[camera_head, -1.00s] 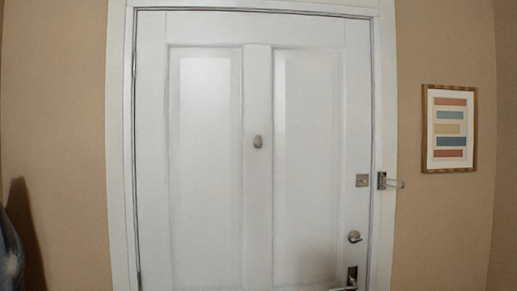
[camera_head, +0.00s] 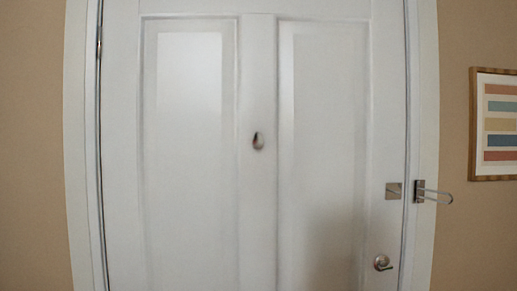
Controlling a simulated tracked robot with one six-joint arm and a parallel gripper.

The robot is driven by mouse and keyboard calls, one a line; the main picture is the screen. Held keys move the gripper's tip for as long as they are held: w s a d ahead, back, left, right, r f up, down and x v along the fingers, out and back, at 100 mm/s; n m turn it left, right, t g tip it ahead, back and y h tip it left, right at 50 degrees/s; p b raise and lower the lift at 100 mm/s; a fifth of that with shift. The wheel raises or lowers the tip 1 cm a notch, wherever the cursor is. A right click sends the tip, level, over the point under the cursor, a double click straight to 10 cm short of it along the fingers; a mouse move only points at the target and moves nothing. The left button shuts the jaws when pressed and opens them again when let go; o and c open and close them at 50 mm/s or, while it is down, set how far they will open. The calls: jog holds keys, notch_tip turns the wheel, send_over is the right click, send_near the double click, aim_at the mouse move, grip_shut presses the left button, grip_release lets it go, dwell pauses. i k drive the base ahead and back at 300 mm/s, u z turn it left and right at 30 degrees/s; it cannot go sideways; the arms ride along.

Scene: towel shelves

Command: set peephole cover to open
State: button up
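The peephole cover (camera_head: 258,141) is a small oval metal piece on the centre strip of a white panelled door (camera_head: 185,150). It looks slightly tilted, with a dark reddish patch on its upper left; whether the peephole lens shows behind it is too small to tell. My gripper is not in view, so its state and its distance from the cover do not show.
A swing-bar door guard (camera_head: 432,194) juts from the right door frame, next to a square plate (camera_head: 393,191) on the door. A thumb-turn lock (camera_head: 382,262) sits lower right. A striped framed picture (camera_head: 497,124) hangs on the wall at right. The door's middle is unobstructed.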

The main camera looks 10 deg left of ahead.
aim_at(257, 141)
jog(key=z, duration=0.25)
jog(key=i, duration=0.7)
jog(key=u, duration=3.5)
jog(key=i, duration=0.3)
jog(key=u, duration=0.4)
